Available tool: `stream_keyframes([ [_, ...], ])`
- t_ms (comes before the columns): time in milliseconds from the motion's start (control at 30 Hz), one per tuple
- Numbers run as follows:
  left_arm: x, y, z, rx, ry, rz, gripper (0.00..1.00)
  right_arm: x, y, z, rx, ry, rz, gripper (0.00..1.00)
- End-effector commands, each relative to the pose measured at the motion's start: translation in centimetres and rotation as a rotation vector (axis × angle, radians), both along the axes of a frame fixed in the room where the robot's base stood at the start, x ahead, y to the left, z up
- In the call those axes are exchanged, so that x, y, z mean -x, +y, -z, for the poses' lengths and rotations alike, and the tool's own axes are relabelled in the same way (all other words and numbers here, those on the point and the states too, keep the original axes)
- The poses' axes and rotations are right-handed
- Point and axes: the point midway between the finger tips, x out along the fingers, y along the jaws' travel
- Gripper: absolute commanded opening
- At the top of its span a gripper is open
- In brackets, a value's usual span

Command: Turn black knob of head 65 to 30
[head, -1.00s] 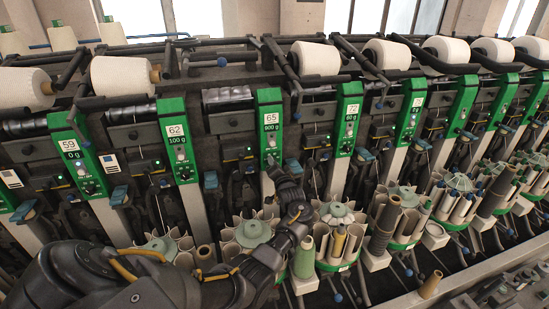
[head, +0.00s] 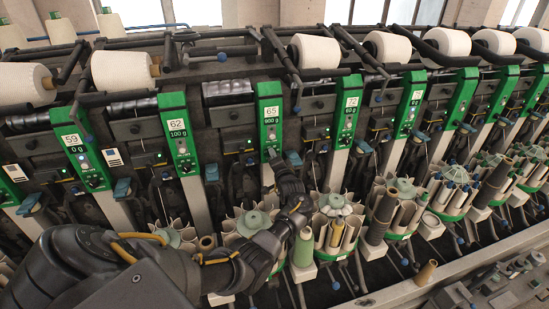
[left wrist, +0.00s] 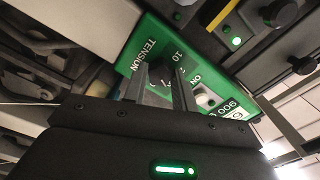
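The green panel of head 65 (head: 268,104) stands in the middle of the head view, its display (head: 270,121) reading about 900 g. My left gripper (head: 270,155) is at the lower end of this panel and hides the knob there. In the left wrist view the panel (left wrist: 143,38) appears turned, with the word TENSION and the black knob (left wrist: 160,71). The two fingers of my left gripper (left wrist: 159,86) are parted, one on each side of the knob. I cannot tell whether they touch it. A white button (left wrist: 205,99) is beside the right finger. My right gripper is not in view.
Green panels of head 62 (head: 178,133) and head 72 (head: 348,118) stand on either side. Bobbin magazines (head: 333,226) line the front below. A green bobbin (head: 304,247) stands close to my left forearm. White yarn cones (head: 315,54) sit above.

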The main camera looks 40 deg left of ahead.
Motion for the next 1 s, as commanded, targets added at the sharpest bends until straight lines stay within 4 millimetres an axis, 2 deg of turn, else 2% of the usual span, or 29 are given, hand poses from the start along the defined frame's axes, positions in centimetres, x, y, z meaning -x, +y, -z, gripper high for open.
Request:
stream_keyframes([
  [33, 0.0, 0.0, -0.1, -0.001, -0.002, 0.001, 0.34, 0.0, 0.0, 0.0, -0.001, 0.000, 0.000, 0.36],
  [167, 0.0, 0.0, 0.0, -0.001, -0.002, 0.001, 0.49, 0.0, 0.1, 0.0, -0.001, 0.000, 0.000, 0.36],
  [533, 0.4, -0.7, 0.0, 0.001, -0.003, 0.001, 0.49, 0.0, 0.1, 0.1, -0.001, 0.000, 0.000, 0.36],
  [1000, 5.2, -7.5, 0.2, 0.002, -0.002, 0.002, 0.49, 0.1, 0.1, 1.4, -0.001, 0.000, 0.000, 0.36],
])
